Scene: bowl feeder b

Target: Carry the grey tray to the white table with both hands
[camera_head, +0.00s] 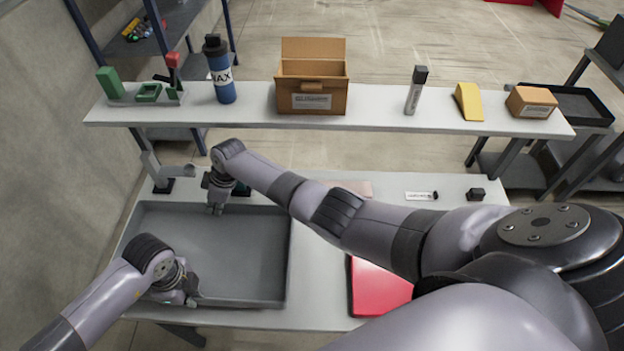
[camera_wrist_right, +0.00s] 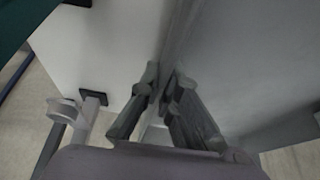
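The grey tray (camera_head: 245,255) is a shallow rectangular tray, empty as far as I can see, on the left part of the white workbench (camera_head: 318,285). My right gripper (camera_head: 215,208) is at the tray's far wall. In the right wrist view its fingers (camera_wrist_right: 162,80) are close together on either side of the thin tray wall (camera_wrist_right: 178,45). My left gripper (camera_head: 190,297) is low at the tray's near wall, toward its left part; its fingertips are mostly hidden by the wrist, so its opening cannot be seen.
A raised shelf (camera_head: 380,108) behind holds a blue bottle (camera_head: 221,78), a cardboard box (camera_head: 312,85) and other items. A dark rack with a black tray (camera_head: 567,104) stands at the right.

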